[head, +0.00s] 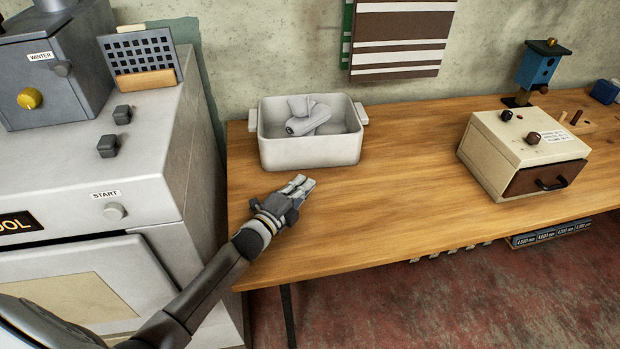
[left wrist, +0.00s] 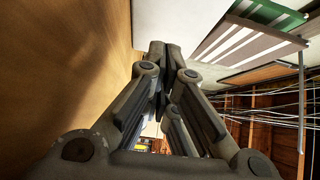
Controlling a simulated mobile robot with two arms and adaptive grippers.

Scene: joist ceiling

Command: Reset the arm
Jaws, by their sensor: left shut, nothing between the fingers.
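My left arm comes in from the lower left in the head view. Its gripper (head: 302,184) is over the left part of the wooden table (head: 420,200), just in front of the white bin. The gripper also shows in the left wrist view (left wrist: 160,48), with its fingers together and nothing between them. The wooden surface fills the left side of that view, and the striped hanging shows at its upper right. My right gripper is in neither view.
The white bin (head: 310,152) holds grey pieces (head: 308,118). A grey-white machine (head: 75,180) stands left of the table. A cream box (head: 515,150) with a brown drawer front sits on the right. A striped hanging (head: 400,40) is on the wall. The table's middle is clear.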

